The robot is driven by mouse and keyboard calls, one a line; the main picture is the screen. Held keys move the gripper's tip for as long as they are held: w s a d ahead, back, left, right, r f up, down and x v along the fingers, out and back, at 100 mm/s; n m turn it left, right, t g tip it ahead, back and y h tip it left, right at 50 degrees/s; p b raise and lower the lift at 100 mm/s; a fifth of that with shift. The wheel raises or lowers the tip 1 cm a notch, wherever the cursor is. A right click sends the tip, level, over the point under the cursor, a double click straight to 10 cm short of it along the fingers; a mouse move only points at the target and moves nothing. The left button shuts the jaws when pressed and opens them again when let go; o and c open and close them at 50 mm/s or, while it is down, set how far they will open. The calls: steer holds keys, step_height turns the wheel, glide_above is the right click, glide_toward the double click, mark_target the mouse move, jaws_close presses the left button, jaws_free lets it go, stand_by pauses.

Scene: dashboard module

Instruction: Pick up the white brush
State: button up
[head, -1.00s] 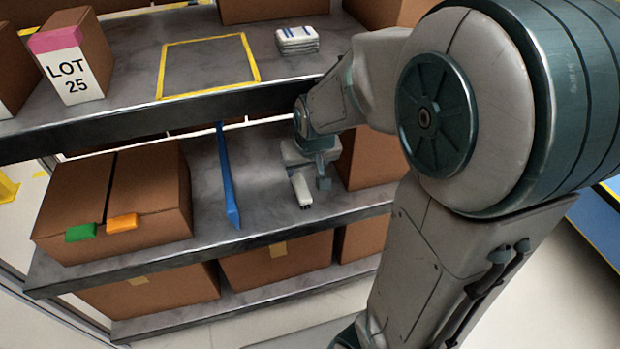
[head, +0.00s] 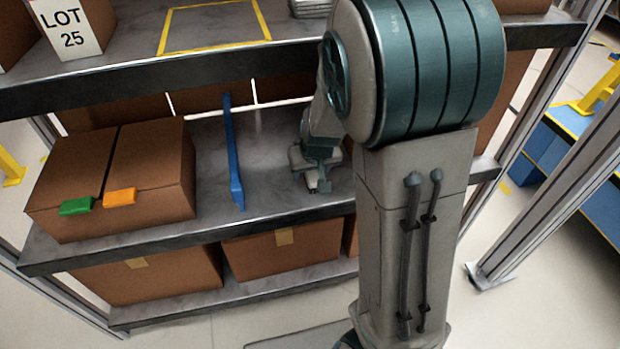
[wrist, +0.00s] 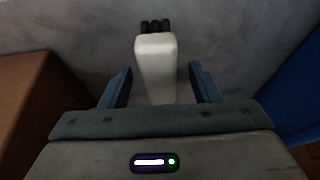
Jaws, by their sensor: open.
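The white brush (wrist: 157,70) lies on the grey middle shelf. In the wrist view its pale body runs up between my fingers, and its black bristle end points away from me. My gripper (wrist: 160,84) is open, with one blue-grey finger on each side of the brush and a visible gap on both sides. In the head view my gripper (head: 319,178) is low over the middle shelf, right of the blue divider, and hides most of the brush. I cannot tell how far the fingers are above the shelf surface.
The blue divider (head: 234,160) stands upright left of my gripper. A carton (head: 115,180) with green and orange tabs is further left. In the wrist view a brown box (wrist: 38,100) is at left.

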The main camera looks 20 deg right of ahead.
steer(key=shift+w+f, duration=0.3)
steer(key=shift+f, duration=0.3)
steer(key=shift+f, duration=0.2)
steer(key=shift+c, duration=0.3)
steer(key=c, duration=1.1)
steer(key=shift+r, duration=0.2)
